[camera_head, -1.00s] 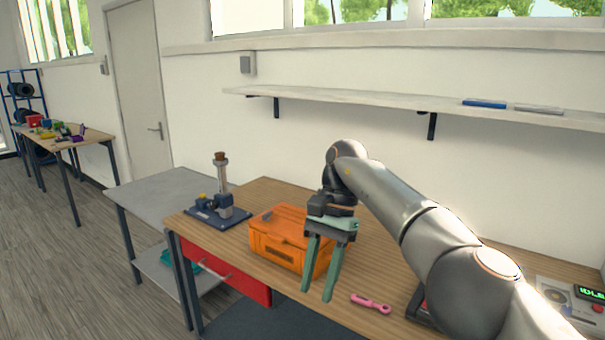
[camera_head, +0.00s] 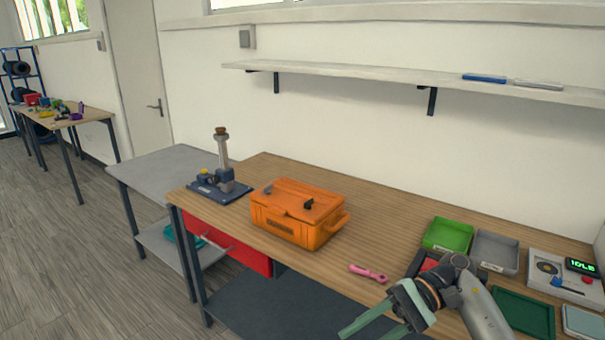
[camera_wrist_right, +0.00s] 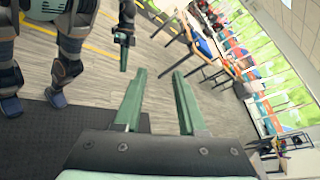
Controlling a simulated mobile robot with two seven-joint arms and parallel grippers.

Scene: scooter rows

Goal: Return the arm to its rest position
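My right gripper (camera_head: 372,328), with green fingers, is low at the bottom of the head view, by the front edge of the wooden workbench (camera_head: 370,218). In the right wrist view my right gripper (camera_wrist_right: 160,82) has its two fingers apart with nothing between them, so it is open and empty. The arm is folded down at the lower right of the head view and hides part of the bench there.
On the bench are an orange case (camera_head: 290,224), a pink tool (camera_head: 368,273), a green bin (camera_head: 447,235), a grey bin (camera_head: 495,252) and a device with a lit display (camera_head: 562,270). A blue-based stand (camera_head: 222,188) is at the left end. A shelf (camera_head: 350,76) runs above.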

